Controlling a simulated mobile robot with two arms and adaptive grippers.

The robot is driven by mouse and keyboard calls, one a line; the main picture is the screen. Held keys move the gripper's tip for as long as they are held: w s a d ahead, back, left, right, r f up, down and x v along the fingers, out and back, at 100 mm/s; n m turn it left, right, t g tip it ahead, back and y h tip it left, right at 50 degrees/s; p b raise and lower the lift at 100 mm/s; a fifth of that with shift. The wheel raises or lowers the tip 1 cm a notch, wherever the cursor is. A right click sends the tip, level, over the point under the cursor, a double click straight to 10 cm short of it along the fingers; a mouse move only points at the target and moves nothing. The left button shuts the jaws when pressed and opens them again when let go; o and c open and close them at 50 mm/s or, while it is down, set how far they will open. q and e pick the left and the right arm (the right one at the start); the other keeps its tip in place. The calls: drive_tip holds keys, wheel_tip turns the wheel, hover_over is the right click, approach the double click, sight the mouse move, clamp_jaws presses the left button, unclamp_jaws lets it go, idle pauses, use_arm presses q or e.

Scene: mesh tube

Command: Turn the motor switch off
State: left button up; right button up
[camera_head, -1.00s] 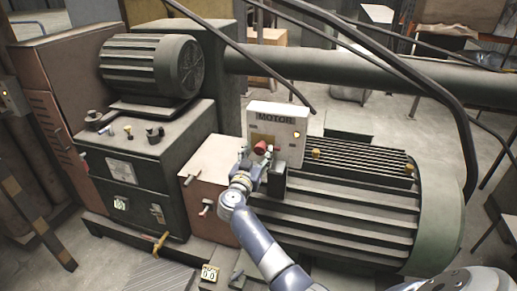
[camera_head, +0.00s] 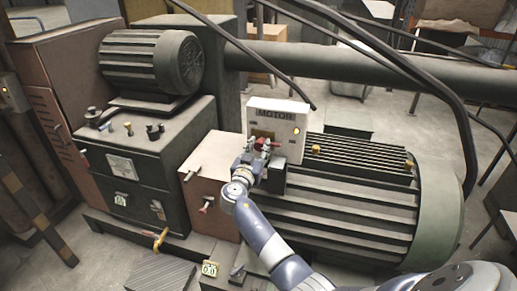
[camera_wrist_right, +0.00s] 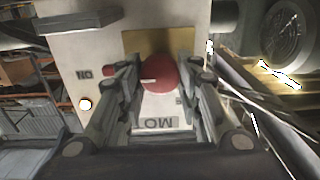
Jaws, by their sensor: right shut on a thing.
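The motor switch is a round red knob (camera_head: 263,143) on the front of a white box (camera_head: 291,116) labelled MOTOR. In the right wrist view the red knob (camera_wrist_right: 161,72) lies between my finger pads, with a yellow plate behind it. A pale mark on the knob points left, toward the side with the ON lettering (camera_wrist_right: 84,73); this view is upside down. My right gripper (camera_head: 262,148) is shut on the knob. A lamp (camera_head: 297,131) on the box glows yellow-orange. My left gripper is not in view.
A large ribbed green motor (camera_head: 340,215) stands below and right of the box. A dark cabinet (camera_head: 130,165) with small knobs and a smaller motor (camera_head: 150,62) stand at left. Thick black cables (camera_head: 440,90) and a wide pipe (camera_head: 350,65) run across the back.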

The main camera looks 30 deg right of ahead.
drive_tip(key=shift+f+n+b, duration=0.2)
drive_tip(key=shift+n+b, duration=0.75)
drive_tip(key=shift+n, duration=0.05)
drive_tip(key=shift+n+b, duration=0.6)
drive_tip(key=shift+n, duration=0.3)
drive_tip(key=shift+n+b, duration=0.4)
drive_tip(key=shift+n, duration=0.4)
drive_tip(key=n, duration=0.2)
drive_tip(key=shift+r+n+b, duration=0.1)
drive_tip(key=shift+n+b, duration=0.2)
drive_tip(key=shift+n, duration=1)
drive_tip(key=n, duration=0.2)
drive_tip(key=shift+w+n, duration=0.1)
drive_tip(key=shift+n, duration=0.3)
drive_tip(key=n+p, duration=0.1)
drive_tip(key=n, duration=0.3)
drive_tip(key=shift+a+n, duration=0.1)
drive_tip(key=shift+n, duration=0.3)
drive_tip(key=shift+n+p, duration=0.3)
